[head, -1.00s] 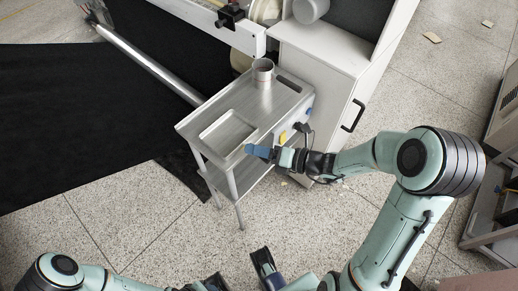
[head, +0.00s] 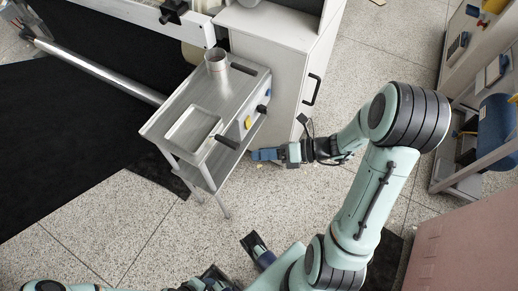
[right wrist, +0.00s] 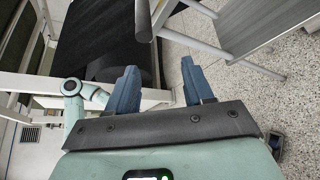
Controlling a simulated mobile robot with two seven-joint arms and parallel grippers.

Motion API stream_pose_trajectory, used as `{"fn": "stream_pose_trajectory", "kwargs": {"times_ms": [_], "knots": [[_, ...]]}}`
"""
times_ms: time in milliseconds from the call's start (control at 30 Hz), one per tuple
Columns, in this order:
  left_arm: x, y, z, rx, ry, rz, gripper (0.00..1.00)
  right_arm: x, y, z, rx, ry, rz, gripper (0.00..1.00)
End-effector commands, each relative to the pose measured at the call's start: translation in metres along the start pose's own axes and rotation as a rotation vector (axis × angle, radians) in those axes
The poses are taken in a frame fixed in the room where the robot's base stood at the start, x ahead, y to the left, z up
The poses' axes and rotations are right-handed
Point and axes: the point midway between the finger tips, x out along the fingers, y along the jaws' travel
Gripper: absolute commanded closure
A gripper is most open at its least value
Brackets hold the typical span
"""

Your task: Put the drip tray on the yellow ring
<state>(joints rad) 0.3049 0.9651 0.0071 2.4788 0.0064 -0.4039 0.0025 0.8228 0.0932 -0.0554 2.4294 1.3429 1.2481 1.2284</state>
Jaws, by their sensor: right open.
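I cannot make out a drip tray or a yellow ring for certain. A metal cart (head: 205,104) stands left of centre in the head view, with a shallow rectangular recess (head: 190,128) in its top. A small yellow patch (head: 248,122) shows on its right side; its shape is too small to tell. My right gripper (head: 262,154) is open over the floor just right of the cart, apart from it. In the right wrist view its two blue fingers (right wrist: 157,82) are spread with nothing between them.
A metal cup (head: 216,64) stands on the cart, whose dark handle (head: 227,141) sticks out. A white cabinet (head: 265,50) is behind it. A shelf unit (head: 480,145) with a blue roll (head: 497,121) stands at right. The speckled floor (head: 120,225) in front is clear.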

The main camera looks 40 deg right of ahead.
Motion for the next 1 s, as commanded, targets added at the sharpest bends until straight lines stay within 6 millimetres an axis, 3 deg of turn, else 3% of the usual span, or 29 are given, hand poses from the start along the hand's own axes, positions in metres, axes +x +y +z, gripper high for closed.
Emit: {"fn": "stream_pose_trajectory", "kwargs": {"times_ms": [100, 200, 300, 400, 600, 700, 800, 1000], "knots": [[0.0, 0.0, 0.0, 0.0, 0.0, 0.0, 0.57, 0.028, -0.028, -0.085, -0.17, 0.333, -0.007, 0.49], [0.0, 0.0, 0.0, 0.0, 0.0, 0.0, 0.57, 0.035, -0.054, -0.173, -0.479, 0.697, 0.07, 0.49], [0.0, 0.0, 0.0, 0.0, 0.0, 0.0, 0.57, 0.03, -0.084, -0.24, -0.881, 1.001, 0.238, 0.49], [0.0, 0.0, 0.0, 0.0, 0.0, 0.0, 0.57, 0.031, -0.113, -0.283, -1.329, 1.193, 0.472, 0.49], [0.0, 0.0, 0.0, 0.0, 0.0, 0.0, 0.57, 0.067, -0.141, -0.32, -2.08, 1.223, 0.875, 0.49], [0.0, 0.0, 0.0, 0.0, 0.0, 0.0, 0.57, 0.084, -0.141, -0.327, -2.288, 1.168, 0.971, 0.49], [0.0, 0.0, 0.0, 0.0, 0.0, 0.0, 0.57, 0.091, -0.141, -0.329, -2.38, 1.137, 1.006, 0.49], [0.0, 0.0, 0.0, 0.0, 0.0, 0.0, 0.57, 0.093, -0.141, -0.329, -2.396, 1.132, 1.008, 0.49]]}}
